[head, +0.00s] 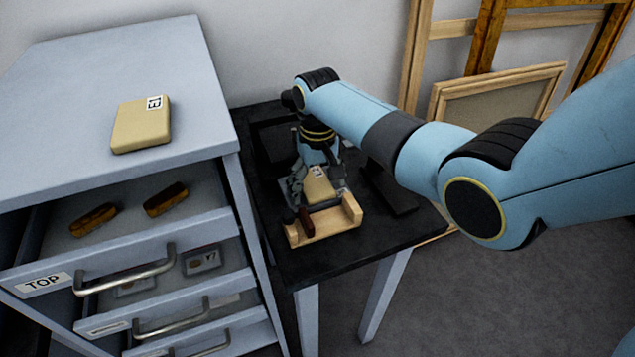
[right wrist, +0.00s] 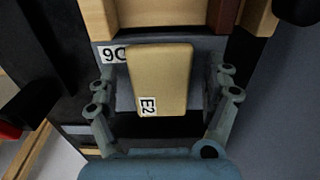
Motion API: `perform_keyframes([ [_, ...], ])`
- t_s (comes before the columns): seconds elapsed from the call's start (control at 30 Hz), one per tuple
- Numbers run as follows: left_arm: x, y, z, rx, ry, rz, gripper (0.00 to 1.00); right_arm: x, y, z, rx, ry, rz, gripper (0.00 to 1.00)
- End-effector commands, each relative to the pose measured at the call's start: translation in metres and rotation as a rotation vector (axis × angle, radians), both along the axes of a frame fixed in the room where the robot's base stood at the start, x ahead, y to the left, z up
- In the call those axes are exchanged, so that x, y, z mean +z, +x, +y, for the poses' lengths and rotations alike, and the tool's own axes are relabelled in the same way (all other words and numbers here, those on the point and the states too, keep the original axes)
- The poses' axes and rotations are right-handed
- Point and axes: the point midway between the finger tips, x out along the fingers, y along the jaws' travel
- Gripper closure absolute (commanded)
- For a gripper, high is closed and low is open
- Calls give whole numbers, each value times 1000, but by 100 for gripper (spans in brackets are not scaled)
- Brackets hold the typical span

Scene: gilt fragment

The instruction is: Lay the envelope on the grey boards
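In the head view this envelope (head: 319,188) is partly hidden by my right gripper (head: 318,190). The gripper (right wrist: 163,72) is over it with one finger on each side. Dark gaps show between fingers and envelope, so it looks open and not gripping. A second tan envelope, marked E3 (head: 141,125), lies flat on the cabinet top. My left gripper is not in view.
A wooden holder (head: 335,226) with a dark red-brown piece (head: 306,222) stands in front of the boards on the black table (head: 300,262). The cabinet's TOP drawer (head: 130,215) is open, holding two brown-gold fragments (head: 165,199). Wooden frames (head: 500,82) lean on the wall.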

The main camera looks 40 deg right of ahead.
Motion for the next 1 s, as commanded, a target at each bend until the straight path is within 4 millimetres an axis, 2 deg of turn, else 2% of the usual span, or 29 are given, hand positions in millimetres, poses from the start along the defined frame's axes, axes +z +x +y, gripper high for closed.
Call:
perform_keyframes([
  [0.27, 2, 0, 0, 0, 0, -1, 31, 5, 0, 0, 0, 0, 0, 16],
  [0.37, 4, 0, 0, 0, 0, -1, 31, 18, 1, 0, 0, 0, -2, 16],
  [0.7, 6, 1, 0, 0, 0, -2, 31, 93, 1, 0, 0, -1, -3, 16],
  [0.83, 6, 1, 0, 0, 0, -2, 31, 111, 1, 0, 0, 0, -1, 16],
  [1.0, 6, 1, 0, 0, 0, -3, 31, 122, 0, 0, 0, 0, 0, 16],
])
